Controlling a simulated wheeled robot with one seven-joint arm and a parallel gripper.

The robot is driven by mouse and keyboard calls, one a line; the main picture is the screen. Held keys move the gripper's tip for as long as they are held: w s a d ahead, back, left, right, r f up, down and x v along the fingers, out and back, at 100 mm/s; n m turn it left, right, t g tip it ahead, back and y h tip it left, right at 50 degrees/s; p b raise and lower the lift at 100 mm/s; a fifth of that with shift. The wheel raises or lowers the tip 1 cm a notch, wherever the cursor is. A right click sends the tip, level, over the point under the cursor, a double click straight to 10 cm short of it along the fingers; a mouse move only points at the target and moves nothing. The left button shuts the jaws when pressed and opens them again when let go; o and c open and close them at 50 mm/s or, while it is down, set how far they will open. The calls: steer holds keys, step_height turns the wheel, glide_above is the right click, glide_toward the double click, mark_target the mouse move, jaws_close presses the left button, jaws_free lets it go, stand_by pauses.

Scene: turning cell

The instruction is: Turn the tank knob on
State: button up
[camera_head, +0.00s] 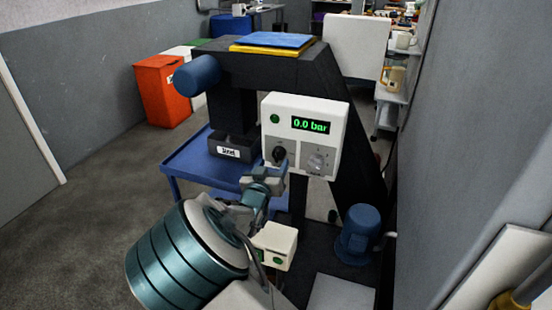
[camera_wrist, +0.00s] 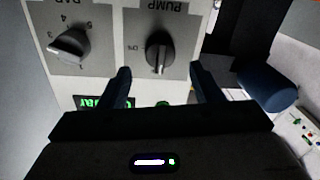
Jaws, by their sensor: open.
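A white control box (camera_head: 334,112) shows a green "0.0 bar" display (camera_head: 311,125) and two knobs. The dark left knob (camera_head: 280,154) is the one marked PUMP (camera_wrist: 158,50) in the upside-down wrist view. Its pointer looks upright there, with a small mark beside it. I read no "tank" label. My gripper (camera_wrist: 160,74) is open, its fingers spread to either side of the PUMP knob's line and seemingly short of it. Contact is not visible. In the head view my gripper (camera_head: 276,170) partly covers the panel's lower left.
The box sits on a black machine frame (camera_head: 340,170). A blue cart (camera_head: 190,160) stands to the left, a blue motor (camera_head: 358,235) at lower right. An orange bin (camera_head: 163,90) is farther back. A grey wall (camera_head: 470,110) closes the right side; open floor lies left.

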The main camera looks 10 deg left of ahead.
mark_target(276, 158)
steer(key=shift+w+d, duration=0.15)
steer(key=shift+w, duration=2)
steer(key=c, duration=1)
